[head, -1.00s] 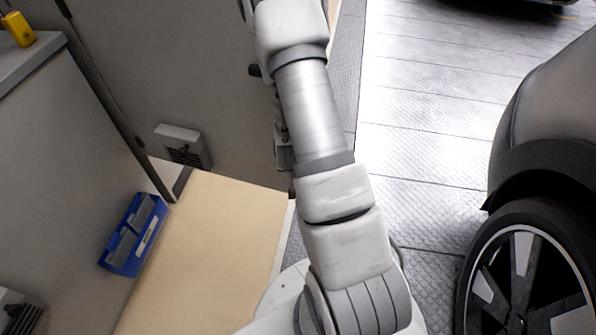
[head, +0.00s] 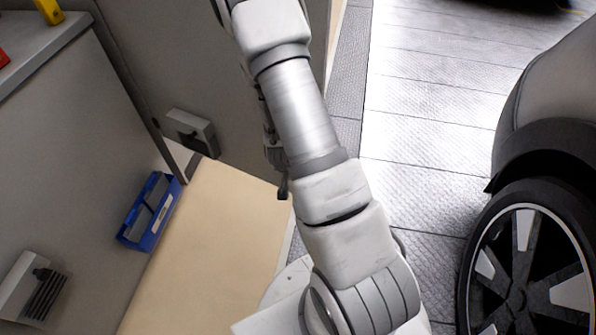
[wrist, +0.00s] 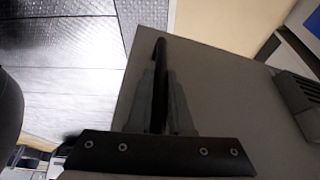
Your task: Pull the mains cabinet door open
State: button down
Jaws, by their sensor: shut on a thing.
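The mains cabinet door appears to be the grey panel (head: 150,60) at the upper left of the head view, partly behind my arm. It also fills the middle of the wrist view (wrist: 225,95). A dark bar handle (wrist: 160,52) stands on it near its left edge there. My gripper (wrist: 160,88) is shut on this handle, with one finger on each side of the bar. In the head view my forearm hides the handle and most of the gripper. How far the door stands open cannot be told.
A grey vent box (head: 190,133) shows low on the panel. A blue bin (head: 150,212) sits beside a beige surface (head: 215,245). A grey cabinet (head: 75,150) with a worktop stands left. A car wheel (head: 530,270) is at right; metal floor (head: 425,110) between is clear.

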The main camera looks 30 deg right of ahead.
jog(key=shift+s+a, duration=0.3)
jog(key=shift+a, duration=0.3)
jog(key=c, duration=0.8)
grip_release()
jog(key=shift+c, duration=0.2)
jog(key=p+v, duration=0.8)
jog(key=v, duration=0.9)
jog(key=shift+r, duration=0.3)
jog(key=shift+a, duration=0.1)
